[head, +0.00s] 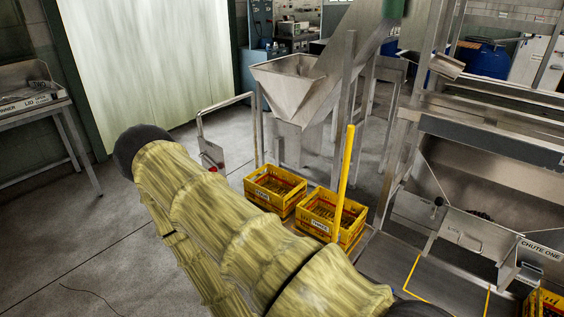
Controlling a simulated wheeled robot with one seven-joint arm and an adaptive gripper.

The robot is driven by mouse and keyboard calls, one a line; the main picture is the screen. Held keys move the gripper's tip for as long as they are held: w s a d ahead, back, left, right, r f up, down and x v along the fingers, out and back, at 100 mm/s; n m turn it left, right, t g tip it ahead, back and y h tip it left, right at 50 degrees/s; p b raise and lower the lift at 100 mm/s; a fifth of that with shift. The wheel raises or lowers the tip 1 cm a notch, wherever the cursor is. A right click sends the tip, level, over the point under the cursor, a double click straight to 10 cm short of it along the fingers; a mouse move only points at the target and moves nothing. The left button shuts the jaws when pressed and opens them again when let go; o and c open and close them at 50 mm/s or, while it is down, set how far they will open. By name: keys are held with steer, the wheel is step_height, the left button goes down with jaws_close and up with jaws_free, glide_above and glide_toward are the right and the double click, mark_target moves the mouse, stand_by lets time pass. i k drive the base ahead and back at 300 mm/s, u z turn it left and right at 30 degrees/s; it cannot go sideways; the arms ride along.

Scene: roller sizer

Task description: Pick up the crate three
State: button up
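Two yellow crates stand side by side on the floor near the middle of the head view, both with dark contents. The left crate (271,206) has a white label too small to read surely. The right crate (319,227) also has a small white label, which may read "three", but I cannot be certain. A yellow post rises in front of the right crate and hides part of it. Another yellow crate (532,304) is cut off at the lower right edge. My sleeved arm crosses the lower left and centre, and my gripper is not in view.
A steel hopper (288,85) stands behind the two crates. The yellow post (345,180) is upright beside them. The sizer's steel frame and a "chute one" label (541,250) are at right. A bench (35,105) is at far left. Grey floor is open at left.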

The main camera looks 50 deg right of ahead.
mark_target(308, 216)
steer(key=i, duration=1.5)
steer(key=z, duration=1.15)
steer(key=i, duration=0.8)
steer(key=z, duration=1.05)
steer(key=i, duration=0.25)
steer(key=z, duration=0.2)
